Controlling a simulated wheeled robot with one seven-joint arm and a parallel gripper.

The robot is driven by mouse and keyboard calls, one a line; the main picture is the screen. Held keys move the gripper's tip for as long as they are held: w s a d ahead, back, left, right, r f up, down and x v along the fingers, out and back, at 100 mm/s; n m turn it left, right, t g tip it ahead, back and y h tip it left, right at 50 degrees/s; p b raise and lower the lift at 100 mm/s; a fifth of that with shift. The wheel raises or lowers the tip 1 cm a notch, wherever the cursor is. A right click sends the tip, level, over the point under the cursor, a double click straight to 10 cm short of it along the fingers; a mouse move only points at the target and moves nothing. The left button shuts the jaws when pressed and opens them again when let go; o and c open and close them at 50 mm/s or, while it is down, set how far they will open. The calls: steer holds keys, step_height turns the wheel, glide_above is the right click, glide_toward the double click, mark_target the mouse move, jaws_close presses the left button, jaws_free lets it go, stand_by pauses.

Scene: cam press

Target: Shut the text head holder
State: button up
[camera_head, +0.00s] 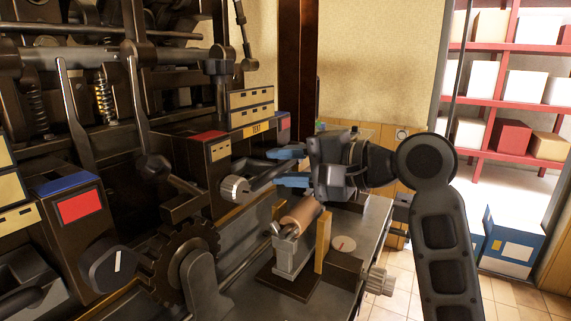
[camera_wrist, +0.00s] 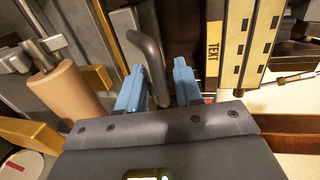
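The text head holder (camera_head: 222,152) is a dark block with a yellow TEXT label (camera_head: 256,130) and cream panels, left of my gripper in the head view. The label also shows in the wrist view (camera_wrist: 213,42). A dark bent handle bar (camera_head: 262,178) runs from a round grey knob (camera_head: 235,188) toward my gripper. My gripper (camera_head: 287,167) has blue fingers spread apart. In the wrist view the handle bar (camera_wrist: 150,58) passes between the fingers, nearer the left one, with a gap to the right one. Whether it touches the left finger is unclear.
A copper-coloured roller (camera_head: 300,214) on a grey stand lies below my gripper, beside an upright tan plate (camera_head: 322,240). A toothed gear (camera_head: 185,262) and tall levers stand to the left. A red shelf (camera_head: 510,100) with boxes is at the right; open tiled floor lies below it.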

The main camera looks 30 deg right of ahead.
steer(key=shift+a, duration=0.1)
jaws_close()
steer(key=shift+w, duration=0.1)
stand_by(0.5)
